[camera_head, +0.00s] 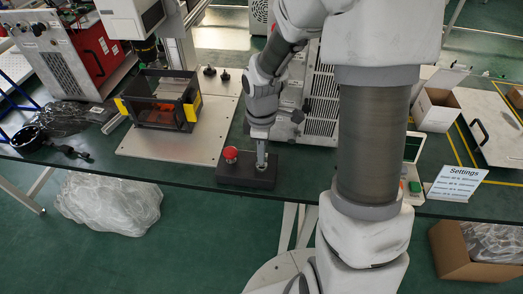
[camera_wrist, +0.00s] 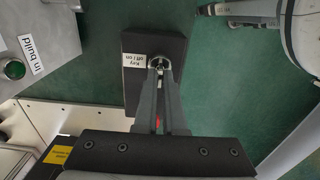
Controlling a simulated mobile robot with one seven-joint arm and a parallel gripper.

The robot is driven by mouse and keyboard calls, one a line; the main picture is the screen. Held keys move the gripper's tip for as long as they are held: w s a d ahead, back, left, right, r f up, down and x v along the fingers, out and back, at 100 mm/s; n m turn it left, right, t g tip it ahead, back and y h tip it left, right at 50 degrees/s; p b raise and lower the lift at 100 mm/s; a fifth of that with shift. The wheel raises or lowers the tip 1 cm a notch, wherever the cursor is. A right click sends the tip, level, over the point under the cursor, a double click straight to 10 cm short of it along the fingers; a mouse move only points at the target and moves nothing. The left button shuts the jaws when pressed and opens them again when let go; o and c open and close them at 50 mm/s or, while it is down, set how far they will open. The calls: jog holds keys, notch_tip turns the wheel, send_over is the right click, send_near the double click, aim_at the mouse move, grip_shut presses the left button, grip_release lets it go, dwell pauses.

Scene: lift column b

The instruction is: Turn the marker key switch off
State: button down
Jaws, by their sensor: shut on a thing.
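A dark control box (camera_head: 240,178) stands on the green table, with a red mushroom button (camera_head: 230,154) at its left and the key switch (camera_head: 262,168) at its right. In the wrist view the box (camera_wrist: 148,43) carries a white label (camera_wrist: 139,66) with the words key, off and on beside the round metal switch (camera_wrist: 159,60). My gripper (camera_head: 262,158) points down at the switch, and in the wrist view its fingertips (camera_wrist: 160,70) are shut on the key. The fingers mostly hide the key, so I cannot tell its setting.

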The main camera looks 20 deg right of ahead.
dwell(0.4)
jog(key=c, duration=1)
grip_release()
jog(key=shift+r, duration=0.1)
notch_tip(320, 180, up, 17)
jog(key=p, duration=0.3)
jog(key=shift+r, duration=0.15)
jog(key=s+r+m+t+p, duration=0.1)
jog(key=s+r+m+t, duration=0.1)
jog(key=s+r+m, duration=0.3)
jog(key=s+r+m+t+p, duration=0.2)
jog(key=s+r+m+t, duration=0.1)
jog(key=s+r+m, duration=0.3)
jog(key=s+m, duration=0.2)
jog(key=s, duration=0.2)
jog(key=shift+s+t, duration=0.25)
jog(key=shift+t, duration=0.05)
